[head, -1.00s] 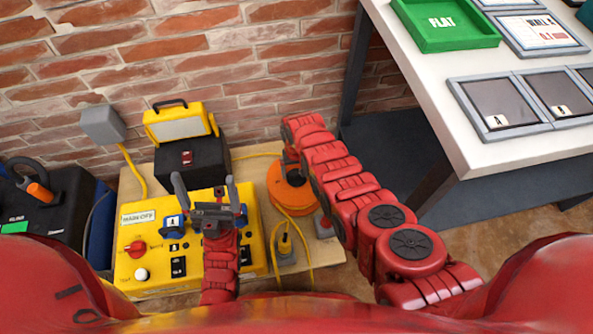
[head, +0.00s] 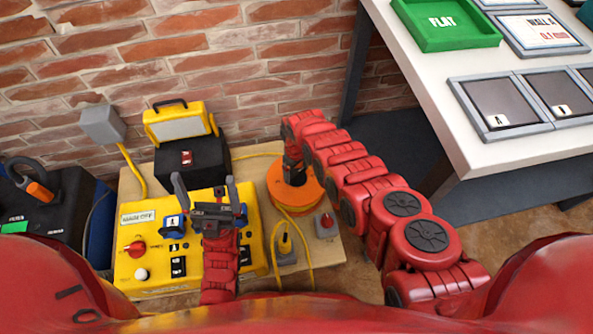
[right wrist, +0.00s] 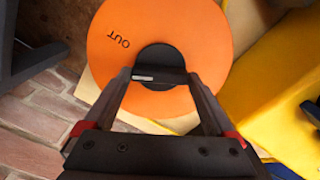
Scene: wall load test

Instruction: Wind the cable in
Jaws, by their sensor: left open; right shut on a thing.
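The orange cable reel (head: 313,191) lies on the wooden board, and its top face also shows in the right wrist view (right wrist: 203,25) with the word OUT and a black hub (right wrist: 160,62). My right gripper (right wrist: 162,78) is shut on the black piece at the hub. In the head view my right gripper (head: 293,172) is over the reel, partly hidden by its arm. The yellow cable (head: 303,238) runs from the reel across the board past a yellow plug (head: 285,243). My left gripper (head: 205,190) is open and empty above the yellow control box (head: 147,238).
A grey switch box with a red knob (head: 326,222) stands right of the reel. A black case with a yellow lamp (head: 180,124) stands behind, against the brick wall. A white table (head: 440,108) with a green FLAT tray (head: 447,22) is at right.

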